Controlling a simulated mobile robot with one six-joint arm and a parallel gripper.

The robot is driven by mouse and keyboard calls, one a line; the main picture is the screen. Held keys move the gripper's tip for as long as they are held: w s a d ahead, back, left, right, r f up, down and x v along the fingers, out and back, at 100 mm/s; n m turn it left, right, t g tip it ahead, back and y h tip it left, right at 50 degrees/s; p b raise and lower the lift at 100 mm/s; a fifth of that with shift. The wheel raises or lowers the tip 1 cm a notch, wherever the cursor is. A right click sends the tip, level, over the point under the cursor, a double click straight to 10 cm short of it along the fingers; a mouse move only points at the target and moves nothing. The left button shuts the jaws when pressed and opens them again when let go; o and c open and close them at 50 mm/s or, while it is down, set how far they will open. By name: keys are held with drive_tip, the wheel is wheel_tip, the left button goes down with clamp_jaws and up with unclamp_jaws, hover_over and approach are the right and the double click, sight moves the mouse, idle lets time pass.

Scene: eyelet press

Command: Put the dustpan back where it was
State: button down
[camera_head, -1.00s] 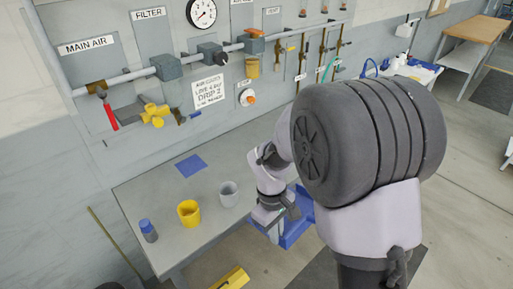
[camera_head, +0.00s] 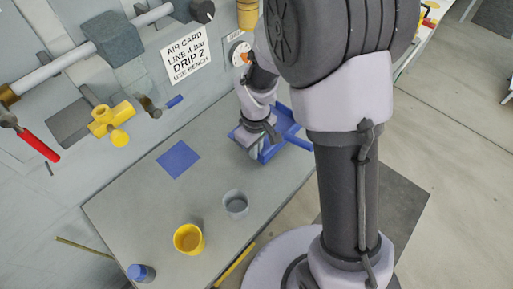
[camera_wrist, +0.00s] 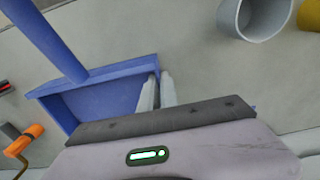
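The blue dustpan (camera_head: 270,152) is at the right end of the grey bench, its handle pointing right. I cannot tell whether it touches the bench top or hangs just above it. My gripper (camera_head: 256,147) is at the pan's left side. In the wrist view the two pale fingers of my gripper (camera_wrist: 158,78) stand close together on either side of the right side wall of the dustpan (camera_wrist: 100,100). The handle rises to the upper left there.
On the bench (camera_head: 135,215) stand a grey cup (camera_head: 235,204), a yellow cup (camera_head: 188,239) and a blue-capped bottle (camera_head: 141,273). A flat blue square (camera_head: 178,159) lies towards the wall. Yellow valve (camera_head: 108,121) and piping (camera_head: 60,63) line the wall behind.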

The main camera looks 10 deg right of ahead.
wheel_tip(320, 180, down, 4)
drive_tip(key=shift+f+b, duration=0.2)
drive_tip(key=shift+b, duration=0.35)
drive_tip(key=shift+f, duration=0.25)
drive_tip(key=c, duration=1.6)
unclamp_jaws()
drive_tip(key=shift+r, duration=0.1)
drive_tip(key=shift+r, duration=0.1)
